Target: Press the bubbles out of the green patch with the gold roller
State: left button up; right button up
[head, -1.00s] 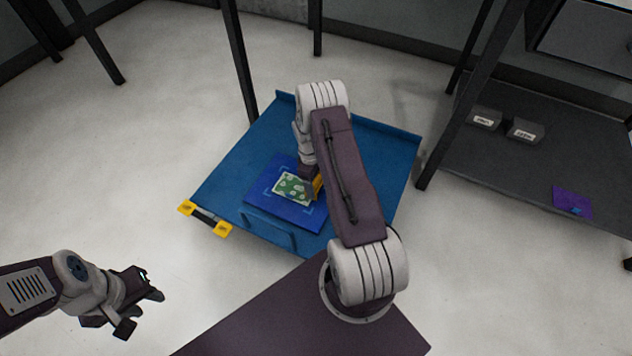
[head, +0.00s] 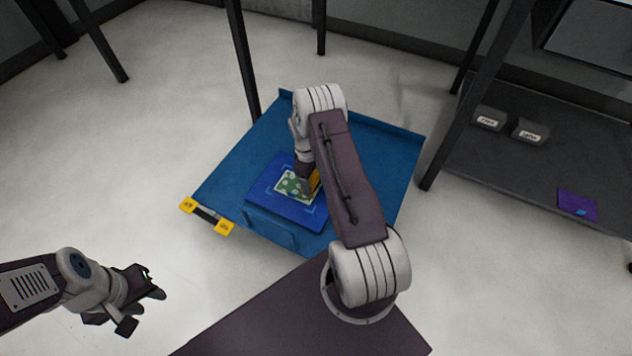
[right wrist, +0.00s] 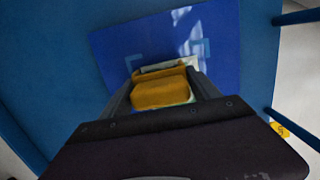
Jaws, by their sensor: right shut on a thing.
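The green patch (head: 292,187), with a pale edge and pale spots, lies on a bright blue board (head: 292,215). My right gripper (head: 308,186) is over the right part of the patch, shut on the gold roller (head: 314,182). In the right wrist view the roller (right wrist: 160,92) sits between the fingers and covers most of the patch; only its pale edge (right wrist: 191,62) shows. I cannot tell whether the roller touches the patch. My left gripper (head: 141,308) is open and empty, at the lower left, away from the board.
A dark shelf (head: 500,165) at the right holds two dark labelled boxes (head: 530,132) and a purple sheet (head: 577,204). The cart top left of the board is clear.

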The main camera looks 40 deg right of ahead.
jog(key=shift+w+a+b, duration=0.2)
jog(key=shift+w+a, duration=0.05)
jog(key=shift+w, duration=0.25)
jog(key=shift+w+a+b, duration=0.2)
jog(key=shift+w+a, duration=0.05)
jog(key=shift+w, duration=0.2)
jog(key=shift+w+f, duration=0.1)
jog(key=shift+w+a+b, duration=0.3)
jog(key=shift+w+b, duration=0.05)
jog(key=shift+w, duration=0.1)
jog(key=shift+w+a, duration=0.2)
jog(key=shift+w, duration=0.2)
jog(key=shift+w+a+b, duration=0.25)
jog(key=shift+w+b, duration=0.2)
jog(key=shift+b, duration=0.05)
jog(key=shift+w+a+b, duration=0.3)
jog(key=shift+w, duration=0.25)
